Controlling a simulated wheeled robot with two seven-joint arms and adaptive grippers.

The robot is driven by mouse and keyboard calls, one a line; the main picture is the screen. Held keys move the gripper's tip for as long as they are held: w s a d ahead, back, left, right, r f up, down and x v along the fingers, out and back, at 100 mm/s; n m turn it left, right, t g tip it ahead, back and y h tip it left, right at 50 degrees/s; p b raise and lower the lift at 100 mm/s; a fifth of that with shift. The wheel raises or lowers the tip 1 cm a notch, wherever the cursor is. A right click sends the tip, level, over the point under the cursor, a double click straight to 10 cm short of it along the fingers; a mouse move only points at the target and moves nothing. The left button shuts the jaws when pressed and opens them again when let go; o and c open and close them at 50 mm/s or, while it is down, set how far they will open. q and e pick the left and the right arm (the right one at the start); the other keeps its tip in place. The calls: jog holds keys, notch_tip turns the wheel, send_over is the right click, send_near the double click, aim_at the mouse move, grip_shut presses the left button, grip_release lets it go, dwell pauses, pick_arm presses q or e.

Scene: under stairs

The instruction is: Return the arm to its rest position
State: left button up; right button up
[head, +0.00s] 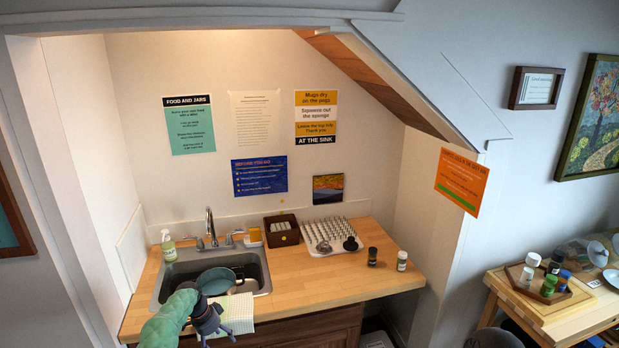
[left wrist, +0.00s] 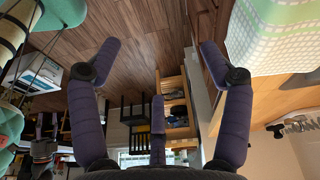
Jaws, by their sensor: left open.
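My left arm (head: 170,322), in a green sleeve, comes in from the bottom in the head view. My left gripper (head: 220,330) is at the front edge of the counter by the sink, over part of a checked towel (head: 238,312). In the left wrist view its purple fingers (left wrist: 160,62) are spread wide with nothing between them. The green-and-white towel (left wrist: 275,40) shows there at the upper right, beside a finger. I cannot tell whether they touch.
The sink (head: 255,270) holds a blue-grey dish (head: 216,281). The wooden counter (head: 305,290) bears a soap bottle (head: 168,246), a brown box (head: 282,231), a pegged drying rack (head: 325,236) and two small jars (head: 402,261). A side table (head: 545,315) stands right. Wood floor (left wrist: 140,35) lies below.

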pick_arm(q)
jog(key=s+d+f+n+b, duration=0.4)
jog(key=s+d+f, duration=0.3)
jog(key=s+f, duration=0.3)
jog(key=s+d+f+n+b, duration=0.4)
jog(key=s+d+f, duration=0.35)
jog(key=f, duration=0.35)
jog(key=s+d+f+n+b, duration=0.1)
jog(key=s+d+n+b, duration=0.2)
jog(key=s, duration=1)
jog(key=s+d+f+n+b, duration=0.2)
jog(key=s+d+n, duration=0.1)
jog(key=s, duration=1)
jog(key=shift+s+n+h+b, duration=0.15)
jog(key=shift+n+h+b, duration=0.25)
